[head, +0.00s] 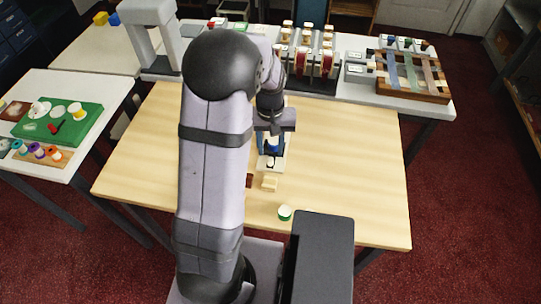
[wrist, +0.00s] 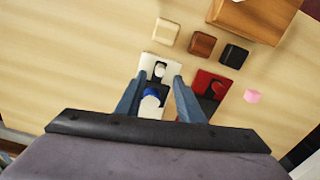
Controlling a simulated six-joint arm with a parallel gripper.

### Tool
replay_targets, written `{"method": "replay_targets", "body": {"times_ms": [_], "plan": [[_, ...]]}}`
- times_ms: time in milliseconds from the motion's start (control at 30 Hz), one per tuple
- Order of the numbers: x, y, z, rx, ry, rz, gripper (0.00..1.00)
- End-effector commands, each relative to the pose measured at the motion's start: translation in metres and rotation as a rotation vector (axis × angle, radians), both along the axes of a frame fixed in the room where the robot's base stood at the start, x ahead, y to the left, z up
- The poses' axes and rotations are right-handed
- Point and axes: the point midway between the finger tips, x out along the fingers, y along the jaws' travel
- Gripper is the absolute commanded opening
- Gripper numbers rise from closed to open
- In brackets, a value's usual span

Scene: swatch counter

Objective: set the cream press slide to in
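The cream press (wrist: 146,66) is a pale flat plate on the wooden table, with a rounded white part (wrist: 160,70) and a blue-and-white piece (wrist: 151,97) on it. In the head view the cream press (head: 270,164) shows just in front of my wrist. My gripper (wrist: 159,80) is open, its two blue-grey fingers on either side of the press. Nothing is clearly held. I cannot tell whether a finger touches the press. The lower end of the press is hidden behind my gripper body, and I cannot tell which way the slide is set.
A red press (wrist: 203,84) with a dark part stands close to the right finger. Cream (wrist: 166,31), brown (wrist: 201,44) and black (wrist: 234,55) blocks, a pink piece (wrist: 252,96) and a wooden box (wrist: 262,17) lie nearby. A green-and-white pot (head: 285,213) stands near the front edge.

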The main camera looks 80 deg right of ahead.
Motion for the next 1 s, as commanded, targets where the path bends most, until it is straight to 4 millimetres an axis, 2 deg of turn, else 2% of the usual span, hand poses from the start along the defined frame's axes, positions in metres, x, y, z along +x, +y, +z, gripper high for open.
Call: {"method": "replay_targets", "body": {"times_ms": [200, 400, 767, 800, 933, 1000], "plan": [[0.0, 0.001, -0.029, 0.004, 0.0, 0.0, 0.34], [0.0, 0.001, -0.046, 0.002, 0.0, 0.0, 0.34], [0.0, 0.0, -0.052, -0.001, 0.0, 0.0, 0.34], [0.0, 0.0, -0.052, -0.001, 0.0, 0.0, 0.32], [0.0, 0.0, -0.052, -0.001, 0.0, 0.0, 0.01], [0.0, 0.0, -0.052, -0.001, 0.0, 0.0, 0.0]]}}
